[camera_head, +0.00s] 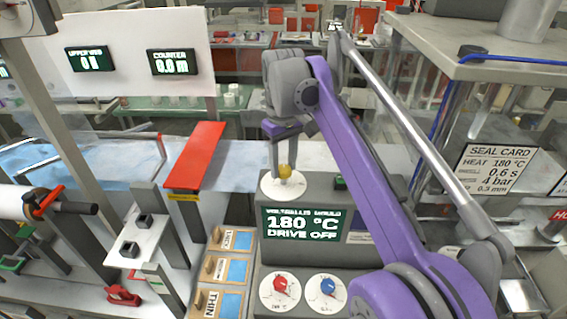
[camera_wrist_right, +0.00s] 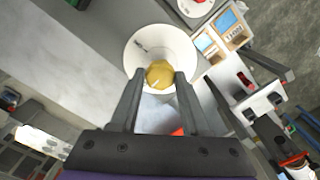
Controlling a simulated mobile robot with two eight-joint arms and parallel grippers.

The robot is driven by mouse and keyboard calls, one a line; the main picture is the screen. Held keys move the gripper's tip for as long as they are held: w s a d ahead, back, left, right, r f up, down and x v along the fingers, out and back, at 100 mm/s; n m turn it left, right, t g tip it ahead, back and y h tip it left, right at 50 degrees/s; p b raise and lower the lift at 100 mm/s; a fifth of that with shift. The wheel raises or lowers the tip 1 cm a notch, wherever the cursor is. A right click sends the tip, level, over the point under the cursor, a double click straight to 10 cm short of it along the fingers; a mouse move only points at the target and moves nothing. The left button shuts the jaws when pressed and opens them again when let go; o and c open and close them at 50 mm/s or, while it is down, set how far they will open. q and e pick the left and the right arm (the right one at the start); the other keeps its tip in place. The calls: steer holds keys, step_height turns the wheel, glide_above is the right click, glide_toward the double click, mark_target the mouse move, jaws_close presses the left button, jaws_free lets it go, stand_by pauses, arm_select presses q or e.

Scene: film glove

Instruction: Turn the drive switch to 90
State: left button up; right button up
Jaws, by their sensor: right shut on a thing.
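The drive switch is a yellow knob (camera_head: 285,171) on a round white dial (camera_head: 270,187) on top of the grey control box (camera_head: 325,195). My right gripper (camera_head: 286,165) reaches down from above and is shut on the yellow knob. In the right wrist view the knob (camera_wrist_right: 160,74) sits between the two fingertips, with the white dial (camera_wrist_right: 150,45) around it. The dial's markings are too small to read. The box display (camera_head: 301,224) reads 180 °C and DRIVE OFF. My left gripper is not in view.
A red dial (camera_head: 280,287) and a blue dial (camera_head: 327,287) are on the box's lower front. Left of them are labelled wooden slots (camera_head: 225,270). A red plate (camera_head: 195,155) stands further left. A seal card (camera_head: 494,168) hangs at right.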

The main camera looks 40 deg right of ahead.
jaws_close()
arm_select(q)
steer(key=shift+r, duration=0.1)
arm_select(e)
steer(key=shift+m, duration=0.3)
steer(key=m, duration=0.3)
steer(key=shift+p, duration=0.3)
steer(key=m, duration=0.4)
steer(key=shift+m, duration=0.4)
steer(key=m, duration=0.4)
steer(key=shift+p, duration=0.35)
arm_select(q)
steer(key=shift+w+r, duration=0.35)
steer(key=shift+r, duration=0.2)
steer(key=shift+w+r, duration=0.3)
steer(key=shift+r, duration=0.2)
arm_select(e)
steer(key=shift+m, duration=2.8)
